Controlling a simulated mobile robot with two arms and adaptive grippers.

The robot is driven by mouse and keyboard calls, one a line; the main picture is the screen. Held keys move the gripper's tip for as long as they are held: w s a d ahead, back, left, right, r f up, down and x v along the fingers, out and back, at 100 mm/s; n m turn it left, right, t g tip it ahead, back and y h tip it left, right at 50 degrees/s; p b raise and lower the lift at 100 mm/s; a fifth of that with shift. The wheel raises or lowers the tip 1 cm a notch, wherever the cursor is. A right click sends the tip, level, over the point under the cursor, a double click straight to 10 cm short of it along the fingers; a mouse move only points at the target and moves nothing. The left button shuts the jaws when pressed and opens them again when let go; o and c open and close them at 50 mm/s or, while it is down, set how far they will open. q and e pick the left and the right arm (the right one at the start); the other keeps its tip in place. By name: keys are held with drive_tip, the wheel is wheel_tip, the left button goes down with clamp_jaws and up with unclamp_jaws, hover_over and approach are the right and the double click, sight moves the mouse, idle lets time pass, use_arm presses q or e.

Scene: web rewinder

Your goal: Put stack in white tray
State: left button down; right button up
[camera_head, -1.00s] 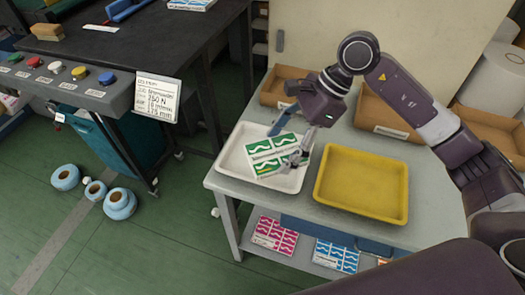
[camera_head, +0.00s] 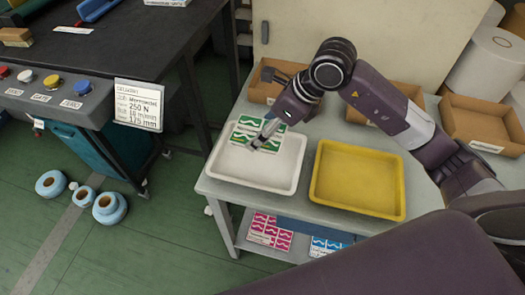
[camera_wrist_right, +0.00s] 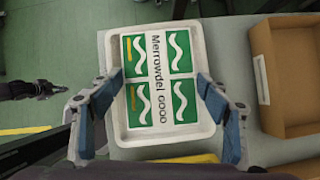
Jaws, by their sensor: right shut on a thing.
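The stack (camera_head: 283,143) is a flat block of green and white printed labels. It is at the far part of the white tray (camera_head: 237,178), inside its rim as seen from above. My right gripper (camera_head: 264,142) reaches down over it and is shut on it. In the right wrist view the stack (camera_wrist_right: 160,75) shows between the two blue-padded fingers (camera_wrist_right: 160,100), with the white tray (camera_wrist_right: 160,138) around it. I cannot tell whether its underside touches the tray floor. A dark jointed part at the left of that view looks like my left gripper (camera_wrist_right: 40,90); its jaw state is unclear.
A yellow tray (camera_head: 358,180), empty, stands right of the white tray on the grey table (camera_head: 308,150). Brown cardboard boxes (camera_head: 480,125) line the back. Pink label stacks (camera_head: 268,230) and blue ones (camera_head: 325,246) lie on the shelf below. A dark machine bench (camera_head: 130,45) is at left.

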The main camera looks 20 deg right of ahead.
sight(283, 140)
wheel_tip(283, 140, down, 11)
drive_tip(key=shift+r+p, duration=0.2)
drive_tip(key=shift+p, duration=0.55)
drive_tip(key=o, duration=1.6)
drive_tip(key=b+v, duration=0.2)
drive_tip(key=v, duration=1)
drive_tip(key=shift+r, duration=0.1)
